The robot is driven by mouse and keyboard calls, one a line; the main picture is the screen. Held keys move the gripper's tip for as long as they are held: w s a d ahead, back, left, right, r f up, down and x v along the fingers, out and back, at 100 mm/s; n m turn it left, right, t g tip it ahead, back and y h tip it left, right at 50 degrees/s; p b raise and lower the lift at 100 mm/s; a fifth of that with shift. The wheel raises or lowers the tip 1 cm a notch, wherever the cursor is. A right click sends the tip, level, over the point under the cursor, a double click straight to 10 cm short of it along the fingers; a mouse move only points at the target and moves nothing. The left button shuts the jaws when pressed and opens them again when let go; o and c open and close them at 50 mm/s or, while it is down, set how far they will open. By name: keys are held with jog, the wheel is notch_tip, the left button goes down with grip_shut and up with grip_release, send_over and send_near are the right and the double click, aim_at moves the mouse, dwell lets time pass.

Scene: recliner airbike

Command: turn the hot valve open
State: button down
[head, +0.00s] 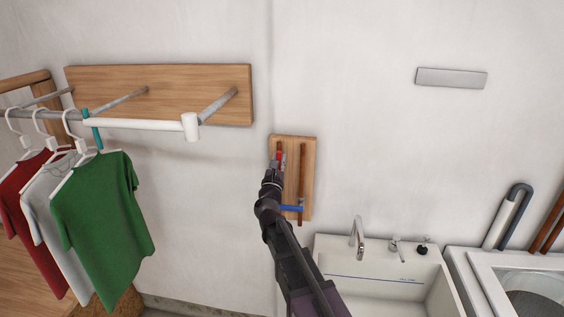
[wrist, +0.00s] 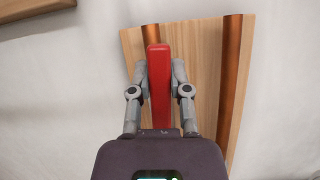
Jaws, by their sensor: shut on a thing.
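The hot valve's red lever (wrist: 159,85) stands between the two fingers of my gripper (wrist: 159,80) in the wrist view. My gripper is shut on it, with one finger on each side. The lever points along the line of the copper pipe behind it. In the head view only a small red part (head: 279,155) shows beyond my gripper (head: 277,160); my arm hides the rest. A blue lever (head: 290,208) sits lower on the same wooden board (head: 294,143), across the right-hand copper pipe (head: 302,175).
A sink (head: 340,246) with a faucet (head: 357,232) stands below right. A wooden rack (head: 170,82) with a rail and hanging shirts (head: 108,220) is at left. A washing machine (head: 475,270) is at the right edge. The wall around the board is mostly bare.

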jog(key=shift+a+n+y, duration=0.25)
jog(key=shift+n+y, duration=0.15)
jog(key=shift+n, duration=0.4)
jog(key=c, duration=0.6)
grip_release()
jog(key=shift+o, duration=0.2)
jog(key=shift+r, duration=0.1)
